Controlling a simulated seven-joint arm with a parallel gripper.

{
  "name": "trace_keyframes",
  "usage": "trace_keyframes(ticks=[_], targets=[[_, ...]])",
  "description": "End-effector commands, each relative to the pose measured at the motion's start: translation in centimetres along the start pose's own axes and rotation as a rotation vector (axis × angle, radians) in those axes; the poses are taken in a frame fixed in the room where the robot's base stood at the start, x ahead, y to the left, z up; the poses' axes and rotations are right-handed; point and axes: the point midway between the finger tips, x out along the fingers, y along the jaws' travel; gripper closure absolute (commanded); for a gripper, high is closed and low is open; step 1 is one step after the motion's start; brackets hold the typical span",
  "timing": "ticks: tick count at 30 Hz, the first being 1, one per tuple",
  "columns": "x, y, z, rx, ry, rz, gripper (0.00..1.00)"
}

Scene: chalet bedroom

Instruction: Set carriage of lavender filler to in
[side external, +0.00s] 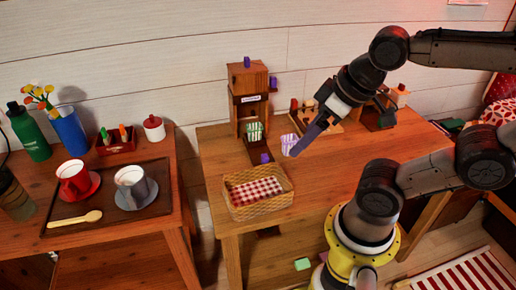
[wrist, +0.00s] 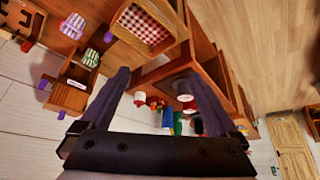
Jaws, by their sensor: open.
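The lavender filler (side external: 248,82) is a tall wooden stand with a white label and purple knobs, at the back of the table; it also shows at left in the wrist view (wrist: 72,88). A dark low slide that looks like its carriage (side external: 256,148) extends from its base toward the front, with a purple knob (side external: 265,158) at its front end. A green-striped bag (side external: 254,131) stands at the filler's base. A lavender-striped bag (side external: 288,145) stands to its right. My gripper (side external: 300,148) is open and empty, right of the slide, by the lavender-striped bag, partly overlapping it in view.
A wicker basket with checked cloth (side external: 257,192) stands at the table's front. A wooden tray with small items (side external: 318,119) is behind my gripper. Another table at left holds a dark tray (side external: 108,198) with cups. Tabletop at front right is clear.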

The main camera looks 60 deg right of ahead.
Motion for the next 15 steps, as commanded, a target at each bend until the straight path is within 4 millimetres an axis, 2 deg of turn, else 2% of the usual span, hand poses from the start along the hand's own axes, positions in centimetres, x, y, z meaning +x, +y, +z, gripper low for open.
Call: trace_keyframes(ticks=[1,6,7,11,15], targets=[[0.0,0.0,0.0,0.000,0.000,0.000,0.04],[0.0,0.0,0.0,-0.048,0.002,0.000,0.35],[0.0,0.0,-0.1,-0.070,0.003,0.000,0.38],[-0.6,0.0,-1.1,-0.218,0.035,0.004,0.38],[-0.8,0.2,-3.6,-0.405,0.046,0.015,0.38]])
